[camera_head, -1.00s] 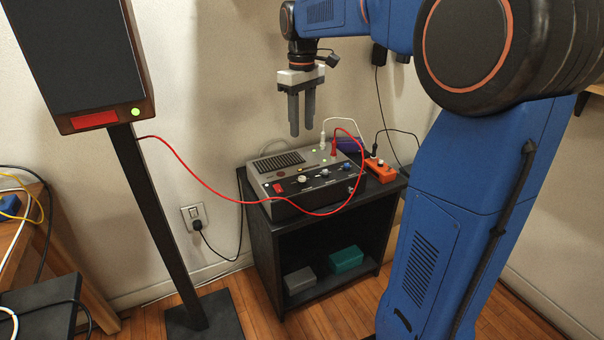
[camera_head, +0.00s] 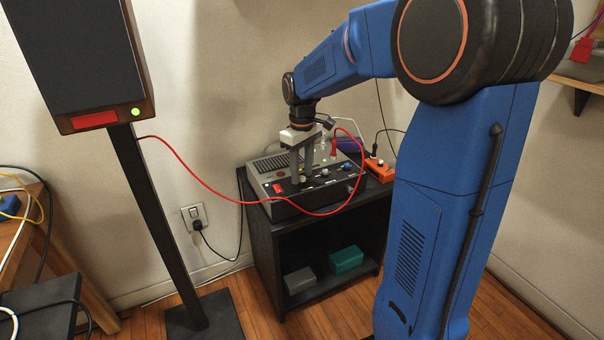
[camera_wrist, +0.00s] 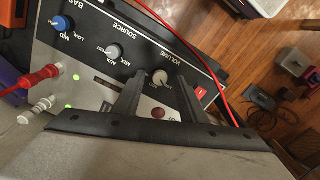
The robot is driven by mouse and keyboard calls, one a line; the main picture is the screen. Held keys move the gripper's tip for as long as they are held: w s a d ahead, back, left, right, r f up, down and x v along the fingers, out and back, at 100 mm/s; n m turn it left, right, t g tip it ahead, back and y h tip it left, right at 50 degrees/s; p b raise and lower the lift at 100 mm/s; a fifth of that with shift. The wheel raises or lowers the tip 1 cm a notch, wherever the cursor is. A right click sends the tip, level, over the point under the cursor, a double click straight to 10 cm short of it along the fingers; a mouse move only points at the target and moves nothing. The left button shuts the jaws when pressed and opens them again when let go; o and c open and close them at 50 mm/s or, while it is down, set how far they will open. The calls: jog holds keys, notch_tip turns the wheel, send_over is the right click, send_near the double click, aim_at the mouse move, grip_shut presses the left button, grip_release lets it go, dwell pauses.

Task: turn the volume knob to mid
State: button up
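The grey and black amplifier (camera_head: 262,180) sits on top of a black cabinet. In the wrist view its panel shows a pale volume knob (camera_wrist: 160,77) by the word VOLUME, with a source knob (camera_wrist: 113,51) and a blue bass knob (camera_wrist: 62,24) farther left. My gripper (camera_head: 303,178) points down over the front panel. In the wrist view its two fingers stand apart on either side of the volume knob, with visible gaps. Whether the fingertips are level with the knob or above it is unclear. The knob's pointer is too small to read.
A red cable (camera_head: 205,187) loops from the speaker (camera_head: 75,65) across the amplifier's front. Red (camera_wrist: 45,74) and white (camera_wrist: 42,105) plugs stand on its top. An orange box (camera_head: 379,171) sits beside it. Grey and teal boxes lie on the lower shelf.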

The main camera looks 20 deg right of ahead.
jog(key=shift+f, duration=0.5)
grip_shut()
jog(key=m, duration=0.5)
jog(key=shift+m, duration=0.4)
jog(key=m, duration=0.5)
jog(key=shift+m, duration=0.4)
